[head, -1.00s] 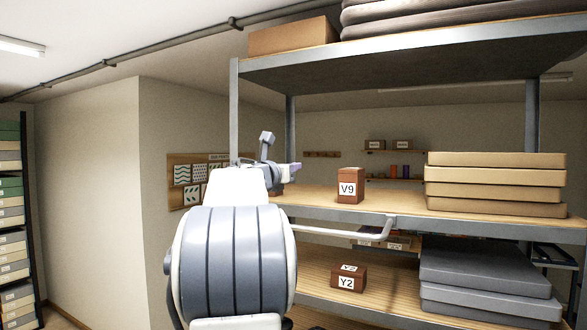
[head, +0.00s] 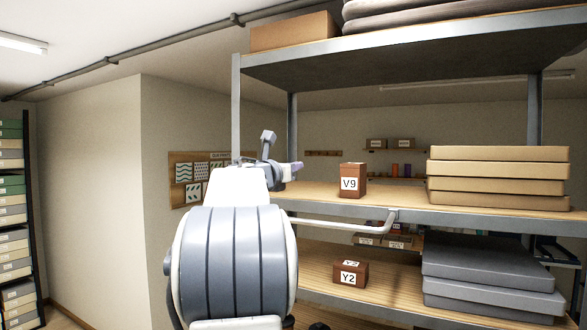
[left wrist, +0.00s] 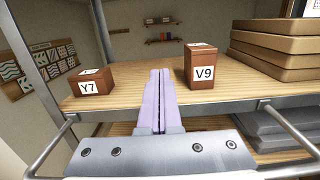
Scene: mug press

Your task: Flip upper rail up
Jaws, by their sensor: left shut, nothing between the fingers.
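The upper rail (head: 345,228) is a pale bar hinged at the front edge of the middle shelf (head: 325,205). It sticks out from that edge toward me. In the left wrist view its two side arms show, the right one (left wrist: 288,127) and the left one (left wrist: 50,146); its front bar is out of sight there. My left gripper (head: 297,166) is above the rail, near the shelf's left end. Its purple fingers (left wrist: 159,72) are shut and empty, pointing over the shelf between two boxes. They do not touch the rail. My right gripper is not in view.
Box V9 (head: 353,181) and box Y7 (left wrist: 91,82) stand on the middle shelf, with several flat cartons (head: 495,180) at right. Box Y2 (head: 350,273) and grey flat boxes (head: 490,272) are on the lower shelf. The rack's posts (head: 236,110) flank the left end.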

